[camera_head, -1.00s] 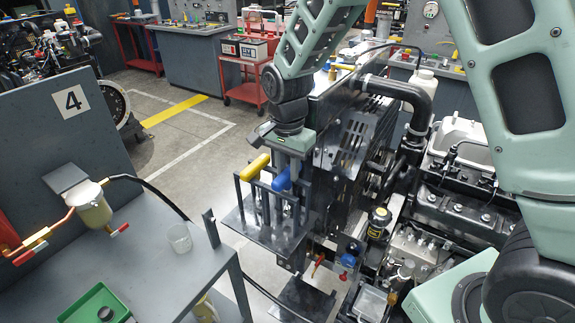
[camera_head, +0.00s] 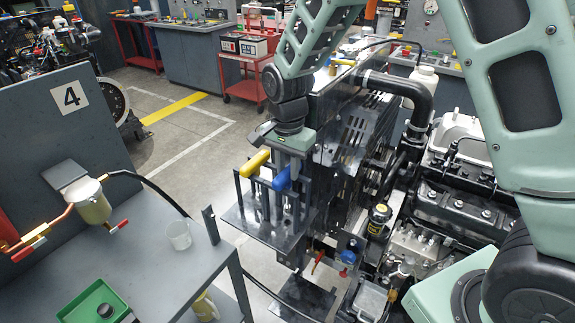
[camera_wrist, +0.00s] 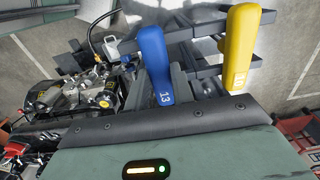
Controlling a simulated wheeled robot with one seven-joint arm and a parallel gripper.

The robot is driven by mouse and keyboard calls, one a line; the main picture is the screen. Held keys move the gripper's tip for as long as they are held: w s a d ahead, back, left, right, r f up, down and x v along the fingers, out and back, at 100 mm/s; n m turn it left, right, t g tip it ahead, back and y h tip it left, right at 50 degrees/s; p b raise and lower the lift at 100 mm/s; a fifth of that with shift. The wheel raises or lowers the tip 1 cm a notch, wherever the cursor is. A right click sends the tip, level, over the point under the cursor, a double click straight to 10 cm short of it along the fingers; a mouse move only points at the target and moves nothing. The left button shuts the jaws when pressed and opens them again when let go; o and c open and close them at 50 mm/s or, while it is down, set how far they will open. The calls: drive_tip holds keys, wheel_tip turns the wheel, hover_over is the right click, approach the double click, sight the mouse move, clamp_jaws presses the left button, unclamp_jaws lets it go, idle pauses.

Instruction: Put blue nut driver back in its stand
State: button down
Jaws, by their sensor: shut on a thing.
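The blue nut driver (camera_head: 281,180) has a blue handle marked 13, which also shows in the wrist view (camera_wrist: 153,62). My gripper (camera_head: 288,166) is shut on the blue handle from above. The dark metal stand (camera_head: 262,222) has upright posts and a shelf, and the blue driver is at its right part. Its shaft is partly hidden among the posts, so I cannot tell how deep it sits. A yellow nut driver (camera_head: 254,164) stands in the stand to the left of the blue one; it also shows in the wrist view (camera_wrist: 241,45).
The diesel engine (camera_head: 440,200) and its radiator (camera_head: 355,130) are close to the right of the stand. A grey bench (camera_head: 150,270) at the left holds a clear cup (camera_head: 179,235) and a green tray (camera_head: 70,314). Open floor lies behind the stand.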

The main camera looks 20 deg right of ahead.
sight(288, 170)
drive_tip(key=shift+f, duration=0.1)
idle(0.3)
drive_tip(key=c, duration=0.8)
unclamp_jaws()
drive_tip(key=shift+o, duration=0.2)
drive_tip(key=shift+r, duration=0.2)
drive_tip(key=shift+r+p, duration=1.5)
drive_tip(key=shift+r, duration=0.1)
wheel_tip(288, 170, up, 6)
drive_tip(key=p, duration=0.4)
drive_tip(key=shift+p, duration=0.4)
drive_tip(key=shift+f, duration=0.1)
